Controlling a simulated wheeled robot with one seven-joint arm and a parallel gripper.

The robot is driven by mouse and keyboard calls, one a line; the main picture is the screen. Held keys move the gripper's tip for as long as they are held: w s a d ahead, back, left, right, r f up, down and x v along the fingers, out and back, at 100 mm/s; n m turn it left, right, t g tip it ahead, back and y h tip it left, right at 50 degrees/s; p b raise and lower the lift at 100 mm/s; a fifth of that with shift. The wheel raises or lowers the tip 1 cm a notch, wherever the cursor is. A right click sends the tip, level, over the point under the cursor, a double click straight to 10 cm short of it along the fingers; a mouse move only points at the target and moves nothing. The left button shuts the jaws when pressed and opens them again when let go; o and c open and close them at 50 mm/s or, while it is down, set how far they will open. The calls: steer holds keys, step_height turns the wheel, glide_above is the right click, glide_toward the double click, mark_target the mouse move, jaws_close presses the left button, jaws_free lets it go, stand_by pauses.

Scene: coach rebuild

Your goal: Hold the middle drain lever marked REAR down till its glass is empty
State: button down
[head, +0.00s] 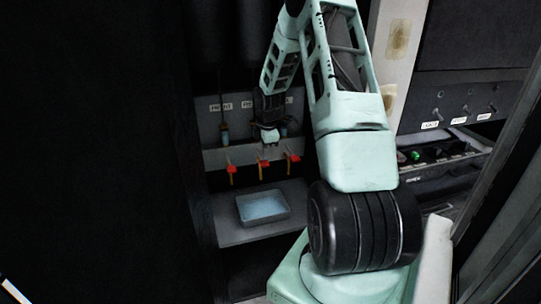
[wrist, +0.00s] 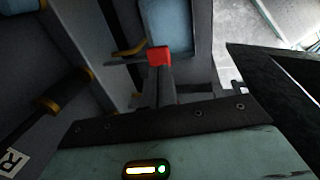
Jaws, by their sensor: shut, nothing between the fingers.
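Three drain levers with red ends hang in a row under the grey panel in the head view. The middle lever (head: 262,158) is right under my gripper (head: 269,139), which hides part of it. In the wrist view a red lever end (wrist: 159,56) is at my shut, empty finger ends (wrist: 162,72); I cannot tell whether they touch. The middle label (head: 247,105) is partly covered; a label with a letter R (wrist: 12,161) shows in the wrist view. The middle glass is hidden behind my gripper, so its level cannot be seen.
The left lever (head: 231,168) and right lever (head: 292,157) hang close on either side. A shallow tray with a blue inside (head: 286,213) sits on the shelf below. A switch panel (head: 460,112) is at the right. Dark walls close in the left.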

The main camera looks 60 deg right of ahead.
steer(key=w+b+v, duration=0.1)
steer(key=v, duration=0.7)
steer(key=shift+s, duration=0.2)
stand_by(0.3)
